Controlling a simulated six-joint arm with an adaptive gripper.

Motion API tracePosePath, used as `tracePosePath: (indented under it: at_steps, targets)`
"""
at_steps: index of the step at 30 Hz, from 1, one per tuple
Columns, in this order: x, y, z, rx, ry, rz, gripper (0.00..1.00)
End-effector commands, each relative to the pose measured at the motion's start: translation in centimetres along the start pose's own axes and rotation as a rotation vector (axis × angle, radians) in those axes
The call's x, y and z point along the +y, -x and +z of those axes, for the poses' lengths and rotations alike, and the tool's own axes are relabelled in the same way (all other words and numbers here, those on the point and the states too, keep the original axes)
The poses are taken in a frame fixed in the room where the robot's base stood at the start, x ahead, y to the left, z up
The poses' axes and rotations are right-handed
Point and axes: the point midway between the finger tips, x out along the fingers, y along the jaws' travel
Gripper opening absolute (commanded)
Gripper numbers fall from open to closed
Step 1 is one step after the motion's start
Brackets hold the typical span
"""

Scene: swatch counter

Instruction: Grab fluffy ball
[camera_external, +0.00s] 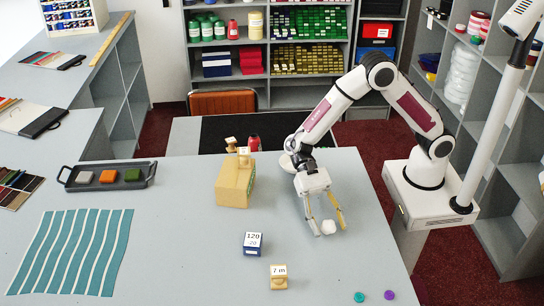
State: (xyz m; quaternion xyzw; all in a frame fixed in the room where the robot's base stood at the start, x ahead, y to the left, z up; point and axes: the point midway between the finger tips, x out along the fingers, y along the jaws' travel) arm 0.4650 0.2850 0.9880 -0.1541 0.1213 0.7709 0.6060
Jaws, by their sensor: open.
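A small white fluffy ball (328,227) rests on the grey counter (180,200), right of the middle. My gripper (331,231) points down at it with the fingers open. The ball shows between the two fingertips, one on its left and one on its right. I cannot tell whether either finger touches it.
A wooden box (232,187) stands left of my gripper. A blue block (253,244) marked 120 and a tan block (278,277) are nearer the front. A dark tray (150,181) holds colored blocks. Teal (359,297) and purple (389,295) discs lie at front right.

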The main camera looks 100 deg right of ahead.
Motion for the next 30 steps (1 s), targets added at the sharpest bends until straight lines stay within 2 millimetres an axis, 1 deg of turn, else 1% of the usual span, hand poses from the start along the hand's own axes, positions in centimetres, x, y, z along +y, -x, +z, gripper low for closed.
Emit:
tracePosePath:
  at_steps: [11, 15, 26, 30]
  targets:
    - [0.00, 0.02, 0.00, 0.000, 0.000, 0.000, 0.51]
    - [0.00, 0.03, 0.00, 0.000, 0.000, 0.000, 0.21]
    - [0.00, 0.04, 0.04, 0.000, 0.000, 0.000, 0.21]
    - [-0.02, 0.19, 0.38, 0.000, 0.001, 0.000, 0.21]
